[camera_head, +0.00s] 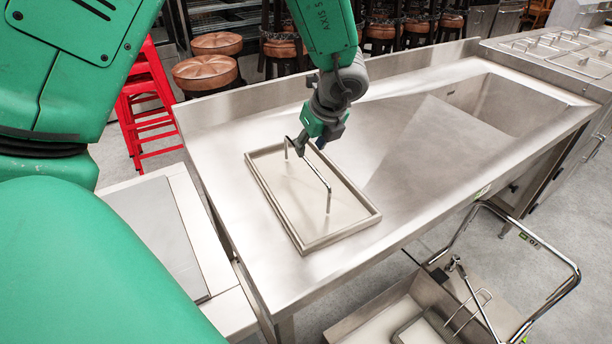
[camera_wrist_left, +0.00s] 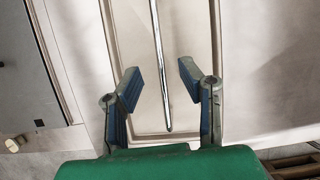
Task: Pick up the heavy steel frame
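A flat rectangular steel frame (camera_head: 350,222) with a raised rim lies on the steel sink counter. A thin bar handle (camera_head: 312,169) stands above it on posts. My left gripper (camera_head: 312,143) is over the far part of the frame, close to the handle. In the left wrist view the gripper (camera_wrist_left: 161,76) is open, with blue-padded fingers apart. The bar handle (camera_wrist_left: 160,60) runs lengthwise between the fingers in that picture, and neither finger visibly touches it. The frame's rim (camera_wrist_left: 112,40) shows beyond. My right gripper is not in view.
The counter (camera_head: 225,150) is clear around the frame, with a sink basin (camera_head: 490,105) at its right. A cart (camera_head: 375,315) with a tall handle and another handled tray stands in front. Brown stools (camera_head: 205,72) and a red step stool (camera_head: 150,105) are behind.

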